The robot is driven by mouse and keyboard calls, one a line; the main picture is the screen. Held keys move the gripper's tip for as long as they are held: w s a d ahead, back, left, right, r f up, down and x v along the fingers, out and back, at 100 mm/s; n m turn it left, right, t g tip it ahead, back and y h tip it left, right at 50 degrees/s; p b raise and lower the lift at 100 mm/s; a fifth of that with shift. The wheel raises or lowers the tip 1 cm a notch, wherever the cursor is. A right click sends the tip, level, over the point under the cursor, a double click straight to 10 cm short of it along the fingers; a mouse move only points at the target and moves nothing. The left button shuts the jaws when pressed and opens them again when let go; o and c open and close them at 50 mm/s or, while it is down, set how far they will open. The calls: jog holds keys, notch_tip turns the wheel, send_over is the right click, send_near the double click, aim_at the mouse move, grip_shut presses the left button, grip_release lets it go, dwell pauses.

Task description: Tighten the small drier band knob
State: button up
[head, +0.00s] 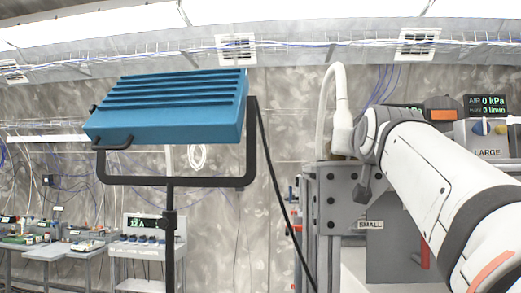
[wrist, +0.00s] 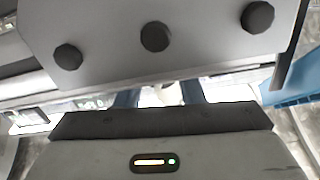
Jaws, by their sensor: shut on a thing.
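My gripper shows in the wrist view, its two blue fingers (wrist: 160,95) pointing away beyond the dark edge of its body. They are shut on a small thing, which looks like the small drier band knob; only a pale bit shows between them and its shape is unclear. In the head view my white arm reaches from the lower right to the top of a grey steel frame (head: 325,215). A SMALL label (head: 370,225) is on the grey panel below my wrist. The fingers and the knob cannot be made out there.
A grey plate with dark round bolts (wrist: 155,37) is very close above my gripper in the wrist view. A blue lamp (head: 170,108) on a black stand is left in the head view. A LARGE label (head: 487,153) and pressure display (head: 487,105) are at the right.

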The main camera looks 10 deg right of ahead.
jog(key=shift+c, duration=0.7)
jog(key=shift+m, duration=1.5)
jog(key=o, duration=1)
jog(key=shift+b, duration=0.3)
